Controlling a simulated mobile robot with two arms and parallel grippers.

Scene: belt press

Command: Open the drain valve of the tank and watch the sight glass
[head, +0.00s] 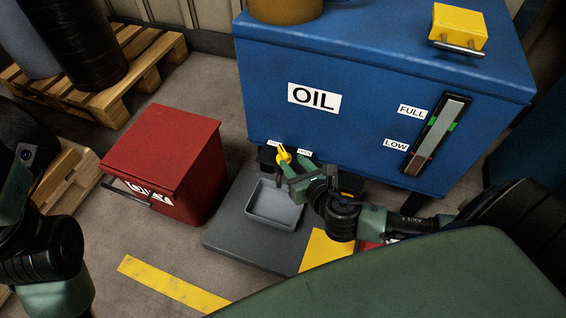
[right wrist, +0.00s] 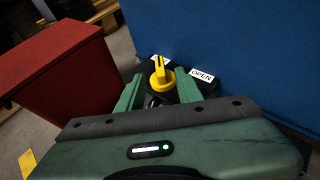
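The blue tank (head: 262,85) carries an OIL label. Its sight glass (head: 438,132) is on the right of the front face, with a green mark by FULL and a red mark by LOW. My left gripper is not visible.
A grey tray (head: 272,222) sits below the valve on a dark platform (head: 228,235). A red bin (head: 165,150) with a front handle stands left of the tank. Wooden pallets (head: 150,62) are farther left. An OPEN label (right wrist: 202,75) is right of the handle.

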